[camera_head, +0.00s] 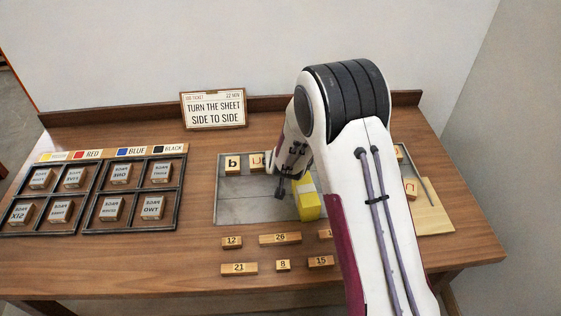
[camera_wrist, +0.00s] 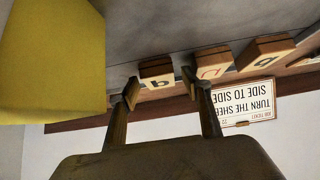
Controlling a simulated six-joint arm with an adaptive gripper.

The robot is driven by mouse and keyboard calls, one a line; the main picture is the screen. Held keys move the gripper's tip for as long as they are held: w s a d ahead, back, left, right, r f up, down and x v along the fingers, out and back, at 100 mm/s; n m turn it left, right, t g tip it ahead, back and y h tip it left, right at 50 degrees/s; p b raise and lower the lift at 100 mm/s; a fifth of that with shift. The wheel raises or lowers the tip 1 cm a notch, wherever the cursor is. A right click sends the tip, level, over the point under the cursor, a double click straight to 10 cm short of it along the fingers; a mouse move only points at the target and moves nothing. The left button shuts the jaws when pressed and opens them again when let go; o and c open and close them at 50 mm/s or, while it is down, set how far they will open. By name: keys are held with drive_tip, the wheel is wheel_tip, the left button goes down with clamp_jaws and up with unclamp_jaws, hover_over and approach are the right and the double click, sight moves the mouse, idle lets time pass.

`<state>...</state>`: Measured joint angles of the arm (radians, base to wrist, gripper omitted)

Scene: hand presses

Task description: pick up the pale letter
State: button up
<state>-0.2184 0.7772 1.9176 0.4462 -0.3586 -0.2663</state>
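My gripper (camera_wrist: 161,86) is open over the far edge of the grey bed (camera_head: 232,211). In the wrist view its fingertips lie either side of a wooden letter block with a dark letter (camera_wrist: 158,72), with a gap on each side. To its right are a block with a fainter, reddish letter (camera_wrist: 212,65) and a block with a dark letter (camera_wrist: 265,52). In the head view a block marked b (camera_head: 232,164) and a second letter block (camera_head: 257,161) show; my arm hides the others. I cannot tell surely which letter is the pale one.
A yellow block (camera_head: 308,205) stands on the bed close to my gripper. A letter block marked n (camera_head: 411,188) is on the wooden board at right. A sign (camera_head: 213,109) stands behind. Framed trays with word blocks (camera_head: 110,208) are at left; number tiles (camera_head: 280,239) lie in front.

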drive_tip(key=c, duration=0.8)
drive_tip(key=shift+c, duration=0.2)
drive_tip(key=shift+r, duration=0.15)
wheel_tip(320, 180, up, 10)
idle(0.3)
idle(0.6)
